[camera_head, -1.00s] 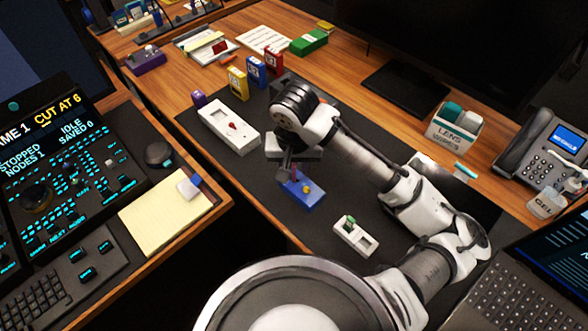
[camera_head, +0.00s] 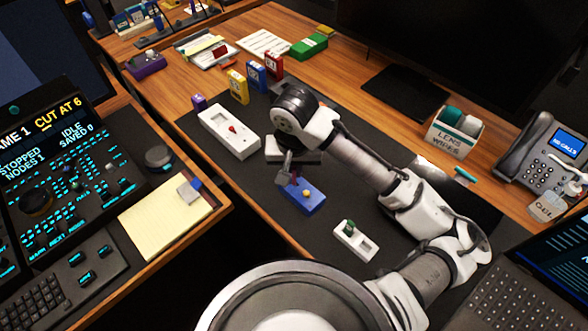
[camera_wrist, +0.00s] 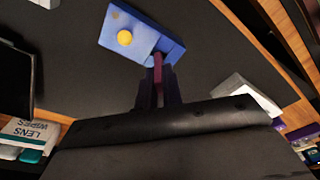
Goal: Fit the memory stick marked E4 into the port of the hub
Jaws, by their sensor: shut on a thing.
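My gripper (camera_head: 286,177) is shut on a thin maroon stick (camera_wrist: 158,68), which points out between the fingertips in the wrist view. No E4 mark can be read on it. A blue box with a yellow knob (camera_head: 306,201), perhaps the hub, lies on the dark mat right by the fingertips. In the wrist view, the blue box (camera_wrist: 130,25) is just past the stick's tip, at its lower edge. The tip meets or overlaps that edge; I cannot tell whether it is in a port. The port itself is not clearly seen.
A white panel with a red lever (camera_head: 214,122) lies left of my gripper, and a smaller white panel with a green part (camera_head: 366,245) lies to the right. Yellow, blue and red tagged pieces (camera_head: 238,88) stand behind. Bare mat (camera_head: 262,185) surrounds the blue box.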

